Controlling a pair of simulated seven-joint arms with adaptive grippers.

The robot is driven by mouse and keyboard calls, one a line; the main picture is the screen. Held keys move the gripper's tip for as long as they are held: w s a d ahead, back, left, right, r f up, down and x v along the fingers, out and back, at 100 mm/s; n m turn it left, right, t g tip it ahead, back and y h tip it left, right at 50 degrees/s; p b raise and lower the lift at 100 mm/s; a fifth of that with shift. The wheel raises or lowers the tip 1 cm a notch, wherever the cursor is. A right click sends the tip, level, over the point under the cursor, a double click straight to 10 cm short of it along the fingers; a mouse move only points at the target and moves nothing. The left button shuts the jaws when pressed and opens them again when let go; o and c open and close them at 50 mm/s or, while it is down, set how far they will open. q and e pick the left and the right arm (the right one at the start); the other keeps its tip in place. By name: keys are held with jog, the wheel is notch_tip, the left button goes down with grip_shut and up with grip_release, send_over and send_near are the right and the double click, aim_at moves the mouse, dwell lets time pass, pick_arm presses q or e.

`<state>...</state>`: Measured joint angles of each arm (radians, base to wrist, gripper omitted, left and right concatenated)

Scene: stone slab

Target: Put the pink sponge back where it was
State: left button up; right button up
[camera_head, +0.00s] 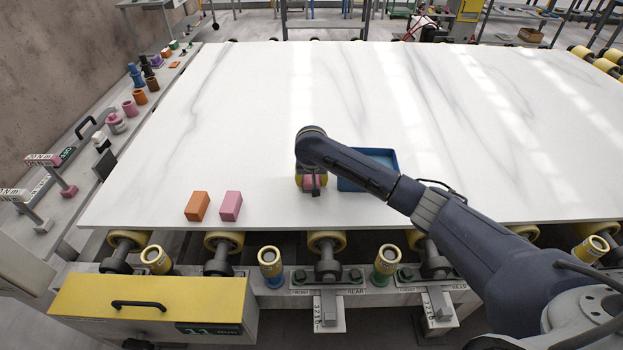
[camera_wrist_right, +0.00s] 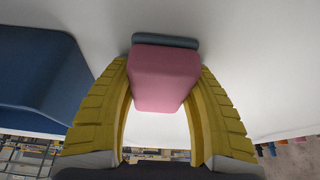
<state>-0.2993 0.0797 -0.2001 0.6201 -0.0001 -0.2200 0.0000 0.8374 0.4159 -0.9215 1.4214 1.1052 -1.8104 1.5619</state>
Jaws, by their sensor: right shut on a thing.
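My right gripper (camera_head: 312,181) is over the white slab, left of the blue tray (camera_head: 383,156). Its yellow fingers are shut on the pink sponge (camera_head: 313,182), which is partly hidden in the head view. In the right wrist view the sponge (camera_wrist_right: 166,78) is a pink block with a dark grey-green layer on its far end, held between both fingers (camera_wrist_right: 165,68). I cannot tell whether it touches the slab. The blue tray also shows at the left of the wrist view (camera_wrist_right: 35,78). My left gripper is in neither view.
A pink block (camera_head: 231,206) and an orange block (camera_head: 197,207) stand side by side on the slab, left of my right gripper. Rollers and a yellow-lidded box (camera_head: 150,298) lie beyond the near edge. The slab's far part (camera_head: 300,90) is clear.

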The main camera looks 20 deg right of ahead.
jog(key=o, duration=1.1)
jog(key=shift+f, duration=0.1)
jog(key=v, duration=1.2)
